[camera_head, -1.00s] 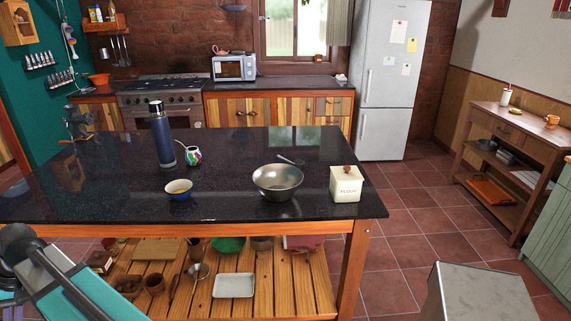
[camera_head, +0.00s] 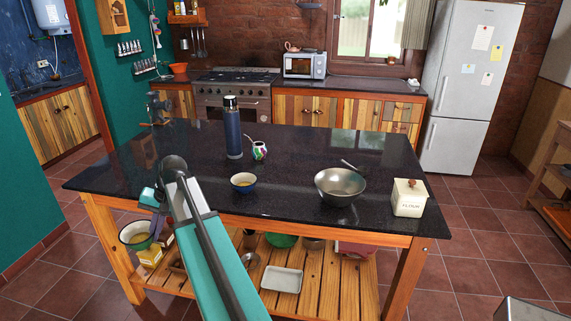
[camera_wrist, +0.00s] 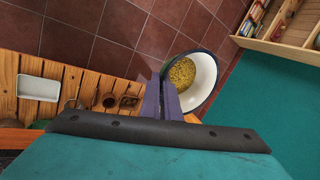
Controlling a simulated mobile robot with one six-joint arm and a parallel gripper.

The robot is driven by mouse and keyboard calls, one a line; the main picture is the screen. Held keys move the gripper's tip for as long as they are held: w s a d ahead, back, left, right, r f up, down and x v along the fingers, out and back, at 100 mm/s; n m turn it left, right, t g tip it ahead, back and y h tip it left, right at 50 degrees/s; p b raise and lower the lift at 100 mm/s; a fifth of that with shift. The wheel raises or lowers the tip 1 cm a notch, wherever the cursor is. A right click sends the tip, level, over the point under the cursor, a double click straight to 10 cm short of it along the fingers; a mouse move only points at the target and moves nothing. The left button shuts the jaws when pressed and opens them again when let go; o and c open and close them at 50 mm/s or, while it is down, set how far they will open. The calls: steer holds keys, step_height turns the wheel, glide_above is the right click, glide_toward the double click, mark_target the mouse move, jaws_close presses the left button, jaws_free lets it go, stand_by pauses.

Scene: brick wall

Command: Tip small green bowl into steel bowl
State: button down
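The small green bowl (camera_head: 137,234), pale inside with a dark rim, is below the left part of the island top. It also shows in the wrist view (camera_wrist: 199,76), with yellow-green contents inside. My gripper (camera_wrist: 172,102) has its fingers together at the bowl's near rim and appears shut on it. In the head view the gripper's fingertips are hard to make out, beneath the wrist at the island's front left. The steel bowl (camera_head: 340,187) stands upright on the dark island top, right of centre, with a utensil handle at its far rim.
The lower shelf holds a white tray (camera_head: 282,279) and other ware. The island's front edge borders my arm.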

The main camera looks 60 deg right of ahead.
steer(key=s+d+r+m+h+p, duration=0.15)
steer(key=s+d, duration=0.45)
steer(key=d, duration=0.6)
steer(key=s+d+r+m+t+h+p, duration=0.1)
steer(key=s+d+r+m+p, duration=0.3)
steer(key=d, duration=0.9)
steer(key=s+d+m+h+b, duration=0.1)
steer(key=s+d+m, duration=0.1)
steer(key=s+d, duration=0.75)
steer(key=s+d+r+m+h+p, duration=0.1)
steer(key=s+d+m+p, duration=0.1)
steer(key=s+d, duration=1)
steer(key=s+d+r+m+h+p, duration=0.1)
steer(key=s+d+m, duration=0.3)
steer(key=s+d, duration=0.8)
steer(key=s+p, duration=0.1)
steer(key=s, duration=0.5)
steer(key=shift+g, duration=0.3)
steer(key=shift+w+a, duration=0.1)
steer(key=shift+a, duration=0.05)
